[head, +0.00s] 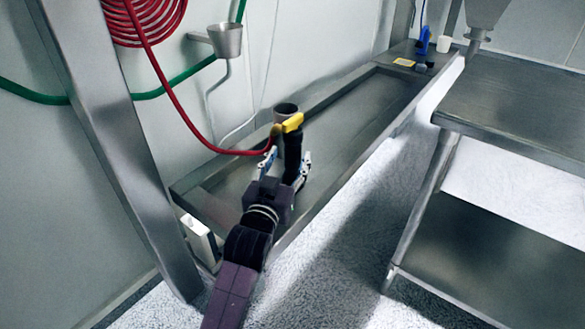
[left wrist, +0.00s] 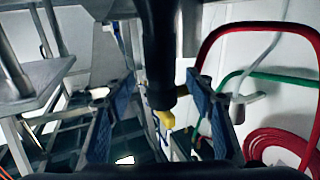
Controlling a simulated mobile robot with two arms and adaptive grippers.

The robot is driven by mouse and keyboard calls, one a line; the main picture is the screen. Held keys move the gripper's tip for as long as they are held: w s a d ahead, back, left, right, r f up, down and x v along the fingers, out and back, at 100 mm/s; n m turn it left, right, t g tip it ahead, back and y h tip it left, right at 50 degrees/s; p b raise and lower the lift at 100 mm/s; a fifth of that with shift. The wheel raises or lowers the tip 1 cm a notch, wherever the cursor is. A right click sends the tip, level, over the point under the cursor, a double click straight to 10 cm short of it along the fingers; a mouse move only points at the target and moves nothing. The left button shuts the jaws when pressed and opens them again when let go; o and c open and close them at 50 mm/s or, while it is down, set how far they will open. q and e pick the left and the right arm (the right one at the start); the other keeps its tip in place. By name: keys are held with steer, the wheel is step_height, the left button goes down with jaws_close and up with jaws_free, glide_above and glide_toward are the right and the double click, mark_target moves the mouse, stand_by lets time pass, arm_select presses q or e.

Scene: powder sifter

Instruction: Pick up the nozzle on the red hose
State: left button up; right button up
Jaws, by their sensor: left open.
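The nozzle (head: 293,148) has a black body and a yellow part at its top in the head view. The red hose (head: 172,88) loops down from the wall and runs to it. In the left wrist view the black body of the nozzle (left wrist: 160,55) lies between the two spread blue-padded fingers (left wrist: 160,108), with a gap on each side. My right gripper is not in view.
A coil of red hose (head: 143,14) and a metal cup (head: 226,40) hang on the wall, with a green hose (head: 180,88) behind. A metal post (head: 112,130) stands left of my arm. A long shallow metal trough (head: 335,125) lies below, and a steel table (head: 520,105) stands right.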

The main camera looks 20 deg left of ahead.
mark_target(291, 155)
arm_select(q)
steer(key=w, duration=0.3)
steer(key=w+b, duration=0.1)
steer(key=shift+w+a+f, duration=0.15)
steer(key=shift+w+f, duration=0.2)
steer(key=shift+w, duration=0.05)
jaws_close()
steer(key=shift+r, duration=0.1)
